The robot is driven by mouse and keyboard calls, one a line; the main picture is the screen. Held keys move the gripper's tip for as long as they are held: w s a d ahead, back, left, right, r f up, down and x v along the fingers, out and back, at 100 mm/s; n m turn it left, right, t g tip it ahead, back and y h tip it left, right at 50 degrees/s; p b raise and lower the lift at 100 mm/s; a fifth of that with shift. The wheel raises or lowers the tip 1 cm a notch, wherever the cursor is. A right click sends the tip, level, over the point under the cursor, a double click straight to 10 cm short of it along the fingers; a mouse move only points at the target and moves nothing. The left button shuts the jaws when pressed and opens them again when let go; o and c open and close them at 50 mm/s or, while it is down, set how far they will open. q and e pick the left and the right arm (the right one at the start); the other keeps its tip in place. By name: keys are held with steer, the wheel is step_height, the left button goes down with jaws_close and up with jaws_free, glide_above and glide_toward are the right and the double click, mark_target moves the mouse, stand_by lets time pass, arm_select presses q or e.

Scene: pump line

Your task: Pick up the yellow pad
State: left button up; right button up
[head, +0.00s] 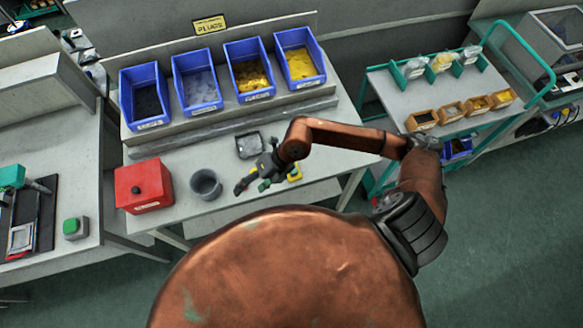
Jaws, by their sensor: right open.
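A small yellow thing, apparently the yellow pad (295,177), lies on the bench top, partly hidden by my right arm's wrist. Another bit of yellow shows on the far side of the gripper; I cannot tell if it is the same thing. My right gripper (251,187) is open and appears empty, over the bench. Its fingers point left, toward the grey cup, and the visible yellow lies to the right of them. I cannot tell its height above the bench. My left gripper is not in view.
A grey cup (206,184) and a red box (143,186) stand left of the gripper. A dark square tray (249,145) lies behind it. A green-framed cart (402,98) with small orange bins stands at the right.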

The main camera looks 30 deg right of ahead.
steer(key=w+d+f+h, duration=0.1)
steer(key=d+h, duration=0.1)
steer(key=d, duration=0.3)
steer(key=w+d+f+h, duration=0.1)
steer(key=d+f+h, duration=0.1)
steer(key=d, duration=0.4)
steer(key=w+d+f+h, duration=0.1)
steer(key=d+h, duration=0.2)
steer(key=d, duration=0.3)
steer(key=shift+w+d+f+m, duration=0.15)
steer(key=shift+d+f+m, duration=0.05)
steer(key=shift+d+m, duration=0.1)
steer(key=shift+w+d+f+h, duration=0.15)
steer(key=shift+f, duration=0.45)
steer(key=shift+w+d+f+h, duration=0.1)
steer(key=shift+f+h, duration=0.05)
steer(key=shift+f, duration=0.45)
steer(key=shift+w+d+f+p, duration=0.1)
steer(key=shift+w+f+p, duration=0.1)
steer(key=shift+f, duration=0.65)
steer(key=shift+w+a+f+p, duration=0.1)
steer(key=shift+w+f+p, duration=0.15)
steer(key=shift+f, duration=0.6)
steer(key=shift+w+d+f+p, duration=0.1)
steer(key=shift+w+f+p, duration=0.1)
steer(key=shift+f, duration=0.65)
steer(key=shift+c, duration=0.6)
steer(key=c, duration=1.1)
